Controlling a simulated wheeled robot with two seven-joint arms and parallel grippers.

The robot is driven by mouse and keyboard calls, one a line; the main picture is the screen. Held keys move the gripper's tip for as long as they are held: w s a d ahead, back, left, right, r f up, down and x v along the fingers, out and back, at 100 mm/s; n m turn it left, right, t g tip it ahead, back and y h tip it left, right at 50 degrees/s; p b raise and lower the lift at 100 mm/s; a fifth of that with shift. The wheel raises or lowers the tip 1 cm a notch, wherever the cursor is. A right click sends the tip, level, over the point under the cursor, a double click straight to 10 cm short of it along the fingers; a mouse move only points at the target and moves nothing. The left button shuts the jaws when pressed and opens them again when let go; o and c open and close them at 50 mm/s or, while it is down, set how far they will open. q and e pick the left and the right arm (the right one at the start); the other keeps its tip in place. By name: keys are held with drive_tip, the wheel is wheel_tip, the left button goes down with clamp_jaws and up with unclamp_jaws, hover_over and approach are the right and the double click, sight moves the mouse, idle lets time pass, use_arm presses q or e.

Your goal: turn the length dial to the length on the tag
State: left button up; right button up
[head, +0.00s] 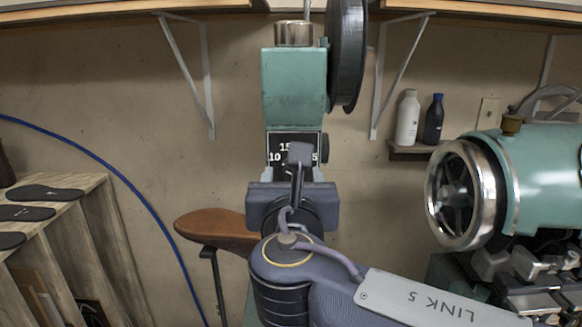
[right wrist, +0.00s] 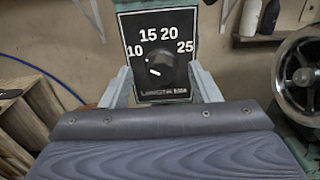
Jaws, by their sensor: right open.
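The black length plate (head: 283,138) is on the front of the green machine (head: 292,85), partly hidden by my right arm in the head view. In the right wrist view the plate (right wrist: 160,20) shows 10, 15, 20 and 25 around a dark dial (right wrist: 166,66). A short white mark shows at the dial's lower left; I cannot tell exactly which number it stands for. My right gripper (head: 292,173) is open in front of the plate. In the right wrist view its fingers (right wrist: 160,84) stand apart on either side of the dial. I see no length tag. My left gripper is not in view.
A green machine with a shiny handwheel (head: 460,195) stands at the right. A shelf (head: 408,154) holds two bottles. A wooden rack (head: 95,235) with dark soles is at the left. A brown sole-shaped piece (head: 215,229) on a stand is left of my arm.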

drive_tip(key=shift+w, duration=0.85)
drive_tip(key=c, duration=1)
drive_tip(key=shift+o, duration=0.2)
